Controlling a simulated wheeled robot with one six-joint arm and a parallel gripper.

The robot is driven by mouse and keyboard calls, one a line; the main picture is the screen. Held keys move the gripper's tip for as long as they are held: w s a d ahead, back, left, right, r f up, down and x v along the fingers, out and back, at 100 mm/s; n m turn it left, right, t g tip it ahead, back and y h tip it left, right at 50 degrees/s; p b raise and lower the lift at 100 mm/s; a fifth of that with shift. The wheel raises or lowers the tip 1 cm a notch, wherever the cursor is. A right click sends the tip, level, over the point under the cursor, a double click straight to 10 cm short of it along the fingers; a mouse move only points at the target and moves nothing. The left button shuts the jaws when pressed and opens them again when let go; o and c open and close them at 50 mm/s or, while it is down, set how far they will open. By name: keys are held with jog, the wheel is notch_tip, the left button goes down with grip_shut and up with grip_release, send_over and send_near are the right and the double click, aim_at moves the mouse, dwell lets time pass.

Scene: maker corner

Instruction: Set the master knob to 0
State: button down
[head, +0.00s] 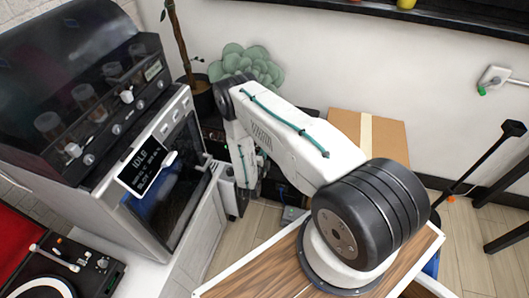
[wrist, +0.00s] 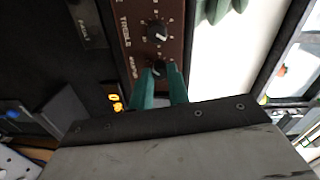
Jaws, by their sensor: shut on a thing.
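My gripper (wrist: 162,84) shows in the wrist view as two teal fingers. They are shut on a dark knob (wrist: 158,67) on a brown control panel (wrist: 150,10). The fingers cover part of this knob, so its pointer is hard to read. The small label beside it is too blurred to read with certainty. Above it on the same panel is a dark knob with a white pointer and a scale, the treble knob (wrist: 157,33), beside the word TREBLE. In the head view my arm hides the panel and the fingertips.
A small orange display (wrist: 115,102) glows left of the fingers; its digits are blurred. In the head view, a machine with a screen (head: 147,165) stands on the left, a cardboard box (head: 385,133) stands behind my arm, and a plant (head: 245,63) is by the wall.

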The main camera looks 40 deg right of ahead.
jog(key=shift+w+a+n, duration=0.1)
jog(key=shift+a+n, duration=0.05)
jog(key=shift+n, duration=0.95)
jog(key=c, duration=1.3)
grip_release()
jog(key=shift+c, duration=0.2)
jog(key=v, duration=0.7)
jog(key=shift+s+a, duration=0.25)
